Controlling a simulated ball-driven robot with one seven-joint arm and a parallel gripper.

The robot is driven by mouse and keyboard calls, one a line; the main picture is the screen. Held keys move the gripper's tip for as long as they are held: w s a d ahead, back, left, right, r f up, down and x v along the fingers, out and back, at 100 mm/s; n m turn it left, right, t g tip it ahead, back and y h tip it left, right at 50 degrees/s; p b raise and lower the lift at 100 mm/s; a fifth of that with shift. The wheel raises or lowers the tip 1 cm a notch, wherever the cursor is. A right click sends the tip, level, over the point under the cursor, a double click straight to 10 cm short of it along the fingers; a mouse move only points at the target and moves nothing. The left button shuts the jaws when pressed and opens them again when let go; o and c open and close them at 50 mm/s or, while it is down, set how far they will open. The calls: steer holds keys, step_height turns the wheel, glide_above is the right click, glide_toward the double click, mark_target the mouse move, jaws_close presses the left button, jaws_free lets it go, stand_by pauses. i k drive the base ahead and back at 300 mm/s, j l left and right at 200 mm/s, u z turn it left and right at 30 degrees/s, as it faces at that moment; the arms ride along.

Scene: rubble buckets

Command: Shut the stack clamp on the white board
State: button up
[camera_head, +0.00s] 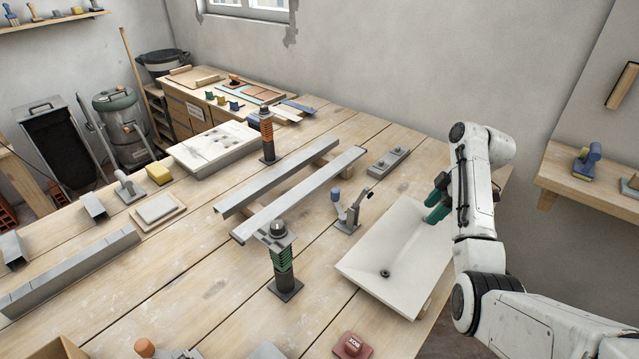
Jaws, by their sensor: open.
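A small grey clamp-like tool (347,215) with a blue-tipped upright handle stands on the bench between the metal rails and the white basin. I cannot tell for sure that it is the stack clamp, or whether it is shut. A white board (205,150) with small dark spots lies flat at the back left of the bench, well apart from that tool. My gripper (432,210) has green fingers and hangs over the back right part of the basin. It is open, with nothing seen in it; my arm comes from the right.
The white basin (378,252) lies at the bench's right edge. Two long metal rails (290,190) lie mid-bench, between an orange-ringed post (267,140) and a green-ringed post (284,268). A grey bar (388,160) lies behind. A red block (352,346) is in front.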

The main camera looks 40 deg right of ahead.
mark_target(334, 192)
steer(key=i+j, duration=0.1)
steer(key=i, duration=0.8)
